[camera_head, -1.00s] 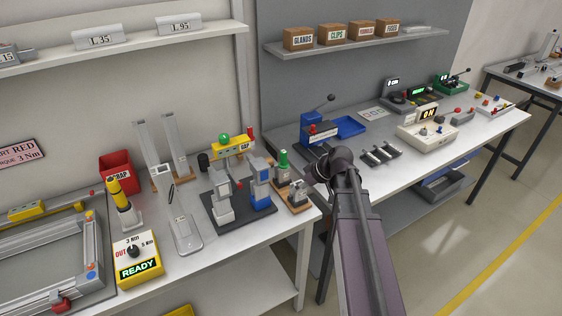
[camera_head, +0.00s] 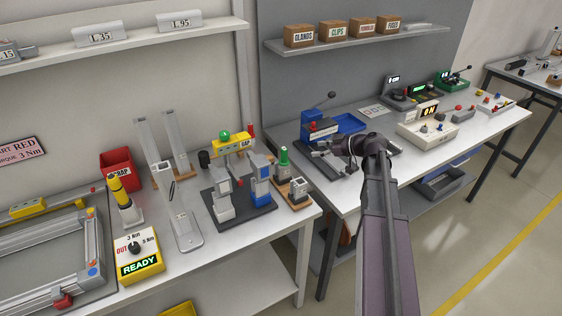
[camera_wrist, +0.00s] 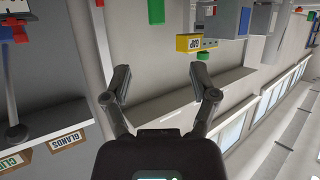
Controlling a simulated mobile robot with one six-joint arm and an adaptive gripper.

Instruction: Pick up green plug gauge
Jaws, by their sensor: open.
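The green plug gauge (camera_head: 283,157) stands upright, green end up, on a small wooden stand at the right end of the left bench. A green cylinder (camera_wrist: 156,12), which looks like the same gauge, shows at the top of the wrist view, cut by the frame edge. My gripper (camera_head: 326,156) is to the right of the gauge in the head view, apart from it. In the wrist view my gripper (camera_wrist: 162,80) has its two fingers spread with nothing between them.
The yellow GAP fixture (camera_head: 231,145) with a green knob stands left of the gauge. A small metal part (camera_head: 298,190) stands close in front of it. The left bench's front right corner is bare.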

